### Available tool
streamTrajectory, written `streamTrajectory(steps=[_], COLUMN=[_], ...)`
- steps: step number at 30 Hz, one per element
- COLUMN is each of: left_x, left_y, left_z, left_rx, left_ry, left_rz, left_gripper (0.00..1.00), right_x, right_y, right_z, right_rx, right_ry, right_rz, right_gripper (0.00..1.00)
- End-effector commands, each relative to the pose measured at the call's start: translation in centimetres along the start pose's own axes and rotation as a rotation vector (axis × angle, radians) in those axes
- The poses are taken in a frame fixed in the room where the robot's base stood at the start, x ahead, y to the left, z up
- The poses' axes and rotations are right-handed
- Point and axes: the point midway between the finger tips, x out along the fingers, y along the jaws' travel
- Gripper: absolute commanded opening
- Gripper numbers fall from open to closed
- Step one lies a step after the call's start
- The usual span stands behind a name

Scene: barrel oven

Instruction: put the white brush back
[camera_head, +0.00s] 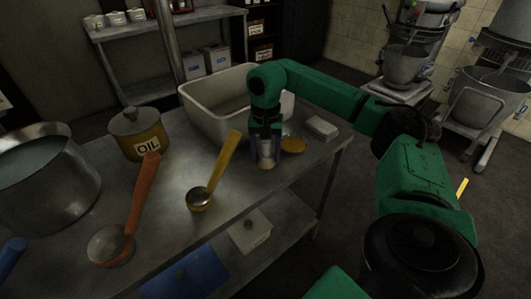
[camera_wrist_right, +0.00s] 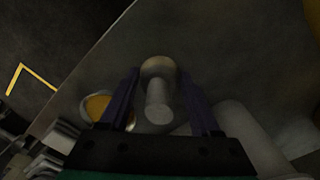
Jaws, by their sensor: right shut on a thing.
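My right gripper (camera_head: 266,153) reaches down over the steel table, in front of the large pale tub. It is shut on the white brush (camera_wrist_right: 158,98), whose pale round handle points up between the fingers in the right wrist view. The brush's tan lower end (camera_head: 266,164) shows below the fingers in the head view. The brush looks upright, and I cannot tell whether it touches the table top. Much of it is hidden by the gripper in the head view. My left gripper is not in view.
A yellow round thing (camera_head: 293,145) and a pale block (camera_head: 322,128) lie right of the gripper. The pale tub (camera_head: 215,125) stands behind it. A yellow ladle (camera_head: 200,198), a red ladle (camera_head: 108,246), an oil pot (camera_head: 140,135) and a big pot (camera_head: 45,190) stand left.

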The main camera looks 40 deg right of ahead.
Motion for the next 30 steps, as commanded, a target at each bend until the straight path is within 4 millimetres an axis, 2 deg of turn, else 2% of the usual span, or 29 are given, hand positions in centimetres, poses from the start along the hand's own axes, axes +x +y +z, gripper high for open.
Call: streamTrajectory(steps=[2, 3, 5, 6, 14, 17, 20, 27, 30], left_x=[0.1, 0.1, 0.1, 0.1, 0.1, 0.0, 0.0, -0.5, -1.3], left_y=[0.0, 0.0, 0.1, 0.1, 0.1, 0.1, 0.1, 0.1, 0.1], left_z=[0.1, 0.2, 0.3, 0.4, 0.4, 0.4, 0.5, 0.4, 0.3], left_rx=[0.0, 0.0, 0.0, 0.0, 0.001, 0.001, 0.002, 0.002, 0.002], left_ry=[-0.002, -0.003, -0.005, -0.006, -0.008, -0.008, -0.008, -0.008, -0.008], left_rz=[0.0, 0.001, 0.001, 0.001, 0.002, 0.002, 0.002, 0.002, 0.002], left_gripper=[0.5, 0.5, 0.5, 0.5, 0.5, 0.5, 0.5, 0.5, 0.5], right_x=[0.2, 0.3, 0.2, 0.2, 0.1, -0.5, -2.4, -9.1, -11.3], right_y=[0.0, 0.0, 0.0, 0.0, 0.0, -0.1, -0.1, -0.2, -0.1], right_z=[0.0, 0.0, 0.0, 0.0, 0.0, 0.0, -0.1, -0.1, 0.0], right_rx=[0.0, 0.0, 0.0, 0.0, 0.0, 0.0, 0.0, 0.0, 0.0], right_ry=[0.0, 0.0, 0.0, 0.0, 0.0, 0.001, 0.002, 0.003, 0.001], right_rz=[0.0, 0.0, 0.0, 0.0, 0.0, -0.001, -0.004, -0.005, -0.001], right_gripper=[0.19, 0.68, 0.91, 0.94, 0.94, 0.94, 0.94, 0.94, 0.94])
